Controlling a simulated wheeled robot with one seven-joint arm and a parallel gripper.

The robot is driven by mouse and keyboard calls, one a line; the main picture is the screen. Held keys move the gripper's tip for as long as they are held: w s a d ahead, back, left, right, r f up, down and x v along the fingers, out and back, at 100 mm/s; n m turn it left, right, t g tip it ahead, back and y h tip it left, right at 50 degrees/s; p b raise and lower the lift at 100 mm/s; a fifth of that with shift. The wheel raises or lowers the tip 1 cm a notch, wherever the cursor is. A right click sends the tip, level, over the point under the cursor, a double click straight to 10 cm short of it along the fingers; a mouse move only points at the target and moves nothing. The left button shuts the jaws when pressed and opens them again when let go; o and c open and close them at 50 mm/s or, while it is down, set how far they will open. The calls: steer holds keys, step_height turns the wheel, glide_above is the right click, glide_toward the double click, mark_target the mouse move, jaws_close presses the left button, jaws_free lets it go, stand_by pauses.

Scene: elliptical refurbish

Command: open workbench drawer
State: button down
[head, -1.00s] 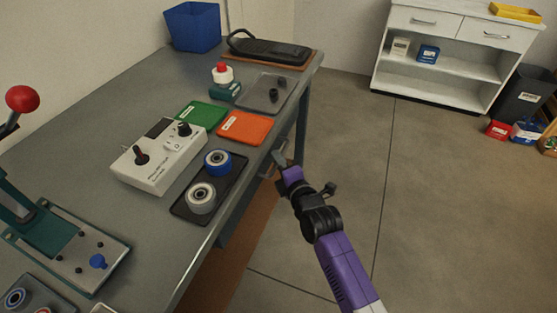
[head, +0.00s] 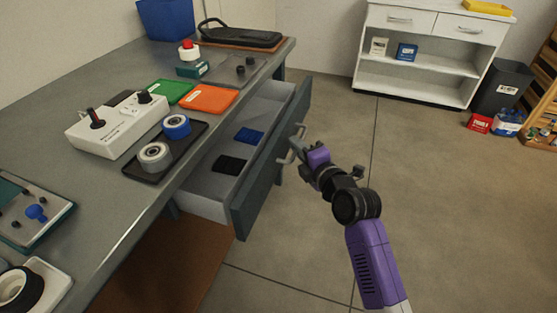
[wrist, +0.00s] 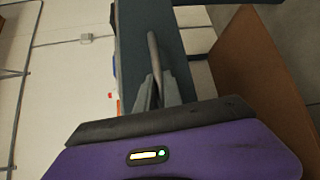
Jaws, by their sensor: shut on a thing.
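The workbench drawer (head: 240,205) is pulled well out from under the grey workbench (head: 130,200) in the head view. Inside lie a blue item (head: 249,135) and a black item (head: 229,164). The drawer's bar handle (head: 292,146) is on its dark front panel. My gripper (head: 300,155) is at that handle, outside the front panel. In the wrist view the fingers (wrist: 158,92) are closed around the handle bar (wrist: 153,55), with the dark front panel behind it. The fingertips are small and partly hidden in the head view.
On the bench top are a white control box (head: 118,125), a black tray (head: 165,165) with two rolls, green and orange trays (head: 208,99) and a blue bin (head: 167,18). A white cabinet (head: 430,90) stands at the back. Floor to the right of the drawer is clear.

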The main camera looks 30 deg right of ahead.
steer(key=s+d+b, duration=0.6)
steer(key=s+d, duration=0.2)
steer(key=shift+s+d, duration=0.3)
steer(key=c, duration=1.8)
jaws_free()
steer(key=shift+o, duration=0.2)
steer(key=s+r, duration=0.1)
steer(key=s, duration=0.6)
steer(key=shift+s, duration=0.35)
